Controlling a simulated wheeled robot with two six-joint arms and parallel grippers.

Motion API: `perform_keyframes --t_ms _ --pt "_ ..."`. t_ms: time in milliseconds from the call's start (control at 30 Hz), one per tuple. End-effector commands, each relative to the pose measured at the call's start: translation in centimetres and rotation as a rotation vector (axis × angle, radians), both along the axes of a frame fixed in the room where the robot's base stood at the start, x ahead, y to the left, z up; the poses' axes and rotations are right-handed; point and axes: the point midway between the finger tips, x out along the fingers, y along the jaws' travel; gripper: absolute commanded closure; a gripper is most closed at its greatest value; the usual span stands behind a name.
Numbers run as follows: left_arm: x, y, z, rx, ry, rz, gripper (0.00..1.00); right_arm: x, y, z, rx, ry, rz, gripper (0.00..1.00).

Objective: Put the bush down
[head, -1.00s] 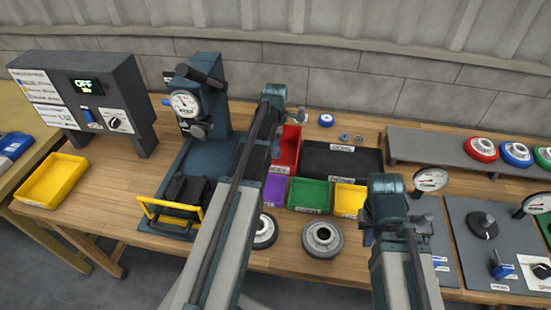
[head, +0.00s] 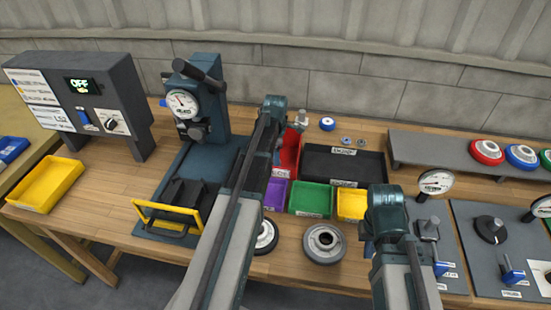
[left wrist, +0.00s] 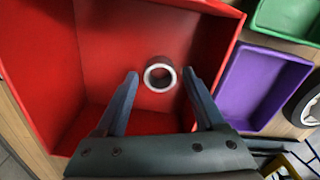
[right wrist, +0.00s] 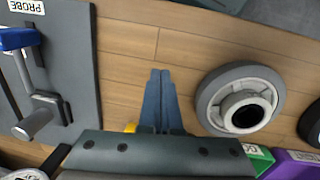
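The bush (left wrist: 160,74) is a small dark ring with a pale rim in the left wrist view. It is at the red bin (left wrist: 38,60), which also shows in the head view (head: 290,152). My left gripper (left wrist: 160,80) is open above the bin, one finger on each side of the bush with a gap to both. I cannot tell whether the bush rests fully on the bin floor. In the head view my left arm hides the bush and part of the bin. My right gripper (right wrist: 160,74) is shut and empty above the wooden bench.
Purple (head: 275,193), green (head: 310,200) and yellow (head: 351,204) bins and a black tray (head: 344,165) sit beside the red bin. A grey wheel (head: 324,243) lies in front. A dark press (head: 203,115) stands left. Gauge fixtures (head: 490,250) fill the right.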

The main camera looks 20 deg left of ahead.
Motion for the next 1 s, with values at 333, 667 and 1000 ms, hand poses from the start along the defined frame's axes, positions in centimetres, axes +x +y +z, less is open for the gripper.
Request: perform_keyframes --t_ms 333,667,1000 --pt "0.0 0.0 0.1 0.000 0.000 0.000 0.22 0.0 0.0 0.1 0.000 0.000 0.000 1.00" --pt "0.0 0.0 2.2 0.000 0.000 0.000 0.22 0.0 0.0 2.2 0.000 0.000 0.000 1.00" --pt "0.0 0.0 7.1 0.000 0.000 0.000 0.22 0.0 0.0 7.1 0.000 0.000 0.000 1.00"
